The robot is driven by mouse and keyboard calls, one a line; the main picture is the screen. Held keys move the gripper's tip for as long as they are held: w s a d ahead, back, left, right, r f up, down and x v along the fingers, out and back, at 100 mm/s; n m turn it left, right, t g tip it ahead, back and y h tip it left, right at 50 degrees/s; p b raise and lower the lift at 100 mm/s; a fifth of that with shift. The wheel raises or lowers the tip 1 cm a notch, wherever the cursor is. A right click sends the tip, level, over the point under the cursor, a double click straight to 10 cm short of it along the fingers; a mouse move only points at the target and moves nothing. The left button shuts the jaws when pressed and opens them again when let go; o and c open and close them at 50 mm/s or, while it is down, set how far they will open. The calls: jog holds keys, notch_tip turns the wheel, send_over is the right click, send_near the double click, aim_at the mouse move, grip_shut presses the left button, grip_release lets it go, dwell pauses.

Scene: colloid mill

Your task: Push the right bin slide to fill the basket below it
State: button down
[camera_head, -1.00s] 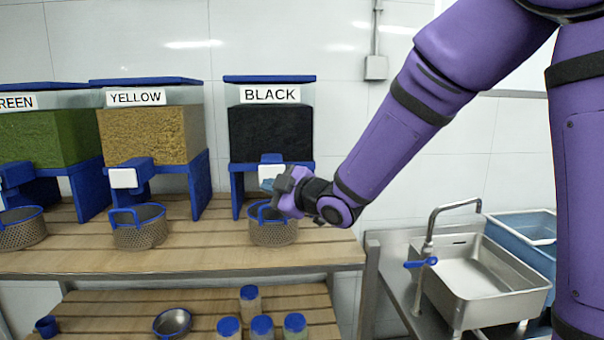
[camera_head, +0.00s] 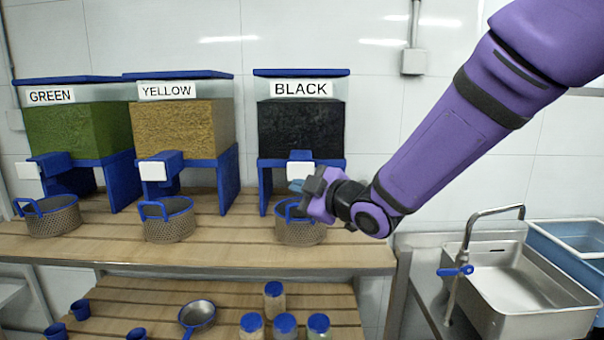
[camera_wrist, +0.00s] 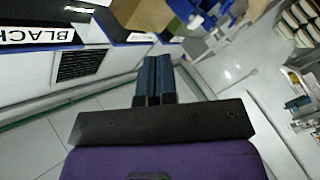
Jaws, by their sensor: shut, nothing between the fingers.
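The right bin, labelled BLACK (camera_head: 302,125), stands on blue legs and holds dark material. Its slide (camera_head: 300,165), with a white front plate and blue top, sits under the bin and is partly hidden by my gripper. A mesh basket (camera_head: 299,232) with a blue rim stands below it; part of its rim is hidden by my gripper and its contents cannot be made out. My gripper (camera_head: 298,186) is shut and empty, just in front of the slide at its lower edge; I cannot tell whether it touches. In the wrist view the closed fingers (camera_wrist: 154,75) lie together.
The YELLOW bin (camera_head: 180,130) and GREEN bin (camera_head: 77,130) stand to the left, with baskets (camera_head: 167,220) (camera_head: 52,217) below. A sink (camera_head: 515,285) stands at the right.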

aim_at(294, 171)
jog(key=w, duration=0.8)
jog(key=shift+w, duration=0.25)
jog(key=shift+w+d, duration=0.1)
jog(key=shift+d, duration=0.05)
dwell(1.8)
jog(key=shift+w, duration=0.3)
jog(key=shift+w, duration=0.95)
dwell(1.2)
jog(key=shift+s, duration=0.15)
dwell(0.3)
jog(key=shift+s, duration=1.2)
jog(key=shift+s, duration=2.55)
